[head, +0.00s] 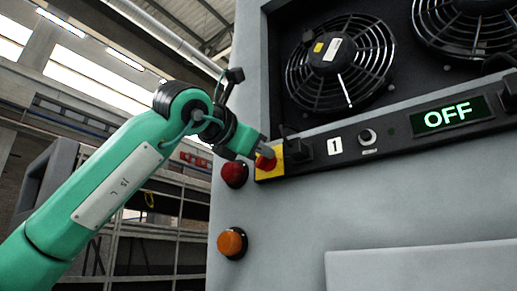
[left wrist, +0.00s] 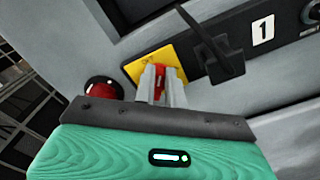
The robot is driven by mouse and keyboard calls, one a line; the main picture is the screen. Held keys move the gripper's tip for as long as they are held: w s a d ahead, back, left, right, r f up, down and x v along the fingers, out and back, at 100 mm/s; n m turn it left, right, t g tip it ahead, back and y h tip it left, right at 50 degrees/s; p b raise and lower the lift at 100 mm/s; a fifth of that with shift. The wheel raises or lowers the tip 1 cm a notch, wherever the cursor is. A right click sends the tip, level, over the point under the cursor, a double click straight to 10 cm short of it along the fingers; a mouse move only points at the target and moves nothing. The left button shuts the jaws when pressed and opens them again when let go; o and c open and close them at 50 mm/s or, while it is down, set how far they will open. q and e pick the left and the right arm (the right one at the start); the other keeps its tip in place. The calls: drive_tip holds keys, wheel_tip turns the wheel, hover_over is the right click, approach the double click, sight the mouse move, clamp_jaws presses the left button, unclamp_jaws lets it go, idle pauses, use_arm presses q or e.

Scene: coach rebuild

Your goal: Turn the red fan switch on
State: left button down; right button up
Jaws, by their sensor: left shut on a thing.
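The red fan switch (head: 265,163) sits on a yellow plate (head: 261,174) at the left end of the dark control strip. My left gripper (head: 263,151) reaches it from the left in the head view. In the left wrist view its two pale fingers (left wrist: 162,86) stand on either side of the red switch (left wrist: 160,78) and are shut on it. The fingers cover part of the switch, so its exact angle is hard to tell. The green display (head: 449,117) reads OFF. My right gripper is not in view.
A black lever-like part (head: 297,150) stands close to the right of the yellow plate. A red dome (head: 234,173) and an orange dome (head: 232,243) stick out at the cabinet's left. Two fans with guards, one a left fan (head: 318,75), sit above.

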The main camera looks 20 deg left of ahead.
use_arm(q)
drive_tip(key=shift+s+d+f+m+p, duration=0.1)
drive_tip(key=shift+f+m+p, duration=0.15)
drive_tip(key=shift+m, duration=1.5)
drive_tip(key=shift+d+f+m+p, duration=0.15)
drive_tip(key=shift+f+m+p, duration=0.05)
drive_tip(key=shift+m, duration=1.5)
drive_tip(key=shift+s+d+f+m+p, duration=0.1)
drive_tip(key=shift+f+m+p, duration=0.15)
drive_tip(key=shift+m, duration=1.5)
drive_tip(key=c, duration=1.5)
unclamp_jaws()
drive_tip(key=shift+o, duration=0.2)
